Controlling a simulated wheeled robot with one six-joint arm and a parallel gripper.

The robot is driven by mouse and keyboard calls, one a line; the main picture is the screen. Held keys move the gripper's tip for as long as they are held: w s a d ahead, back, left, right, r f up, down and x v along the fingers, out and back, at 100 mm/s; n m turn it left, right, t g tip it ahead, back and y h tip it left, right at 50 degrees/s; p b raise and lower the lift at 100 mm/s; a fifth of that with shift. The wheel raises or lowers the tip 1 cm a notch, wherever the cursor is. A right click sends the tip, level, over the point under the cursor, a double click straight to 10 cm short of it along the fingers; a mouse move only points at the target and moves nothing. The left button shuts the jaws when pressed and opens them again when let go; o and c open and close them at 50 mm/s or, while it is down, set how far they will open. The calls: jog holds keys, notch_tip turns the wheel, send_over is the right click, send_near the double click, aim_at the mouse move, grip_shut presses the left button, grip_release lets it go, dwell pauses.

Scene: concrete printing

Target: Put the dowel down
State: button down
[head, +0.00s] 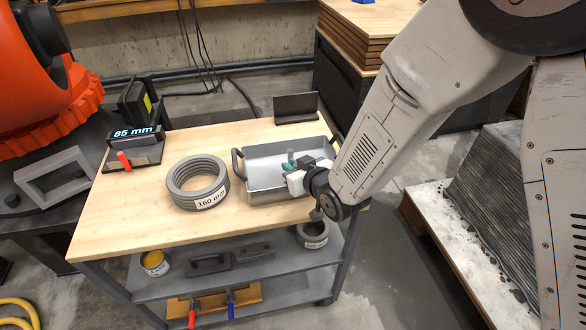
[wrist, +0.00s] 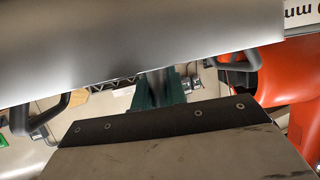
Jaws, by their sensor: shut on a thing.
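The dowel (head: 291,155) is a short grey rod, partly hidden between the green fingertips of my gripper (head: 289,167). It stands roughly upright at the grey tray (head: 268,198), which has dark handles at both ends. My gripper is shut on the dowel and reaches over the tray's right part. In the wrist view the green fingers of my gripper (wrist: 158,92) close on the grey dowel (wrist: 155,80), and the tray wall (wrist: 130,45) fills the top. I cannot tell whether the dowel's lower end touches the tray floor.
A grey ring stack (head: 198,183) labelled 160 mm stands left of the tray on the wooden cart top (head: 130,225). A display (head: 134,135) reading 85 mm is at the back left. A dark angled plate (head: 296,107) stands behind the tray. The cart's front left is clear.

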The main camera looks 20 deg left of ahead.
jog(key=shift+f, duration=0.45)
jog(key=c, duration=1.4)
grip_release()
jog(key=shift+f, duration=0.1)
jog(key=shift+c, duration=0.2)
jog(key=shift+r, duration=0.2)
jog(key=v, duration=1.2)
jog(key=shift+f, duration=0.1)
